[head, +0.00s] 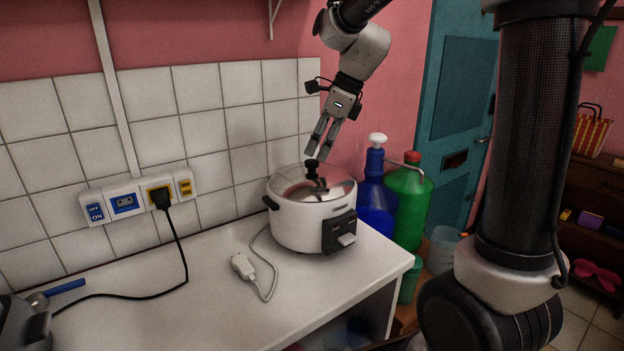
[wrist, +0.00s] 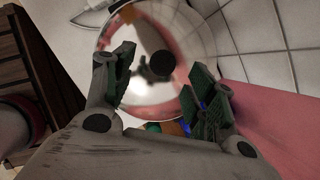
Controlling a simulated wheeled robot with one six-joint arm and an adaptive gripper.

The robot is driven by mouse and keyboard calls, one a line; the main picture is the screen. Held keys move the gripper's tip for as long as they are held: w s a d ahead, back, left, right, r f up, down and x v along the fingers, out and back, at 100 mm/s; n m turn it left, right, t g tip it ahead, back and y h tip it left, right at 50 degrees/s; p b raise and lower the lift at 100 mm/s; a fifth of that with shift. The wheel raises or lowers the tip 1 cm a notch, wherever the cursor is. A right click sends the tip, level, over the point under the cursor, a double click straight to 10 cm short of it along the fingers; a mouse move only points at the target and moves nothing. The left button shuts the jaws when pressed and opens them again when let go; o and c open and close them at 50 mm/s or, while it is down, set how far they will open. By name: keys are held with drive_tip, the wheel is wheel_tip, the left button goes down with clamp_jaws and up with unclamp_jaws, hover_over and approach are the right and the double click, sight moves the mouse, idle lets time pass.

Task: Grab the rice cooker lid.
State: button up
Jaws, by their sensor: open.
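The rice cooker (head: 310,220) is white and stands upright on the white counter. Its shiny metal lid (head: 334,188) rests on top, with a black knob (head: 311,169) standing up from it. My gripper (head: 317,156) points down just above the knob, open and apparently empty. In the wrist view the round lid (wrist: 150,92) reflects the room, and its black knob (wrist: 160,64) shows beyond and between the open fingers of my gripper (wrist: 163,90). The exact gap between fingertips and knob is hard to tell.
A loose white plug (head: 243,266) with its cord lies on the counter (head: 180,290) left of the cooker. Blue (head: 375,195) and green (head: 407,205) bottles stand close at the right. The tiled wall (head: 190,130) with a socket panel (head: 124,201) is behind.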

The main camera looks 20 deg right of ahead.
sight(313, 161)
drive_tip(key=x, duration=0.4)
drive_tip(key=shift+w+f, duration=0.2)
drive_tip(key=shift+f, duration=0.1)
drive_tip(key=shift+c, duration=0.5)
clamp_jaws()
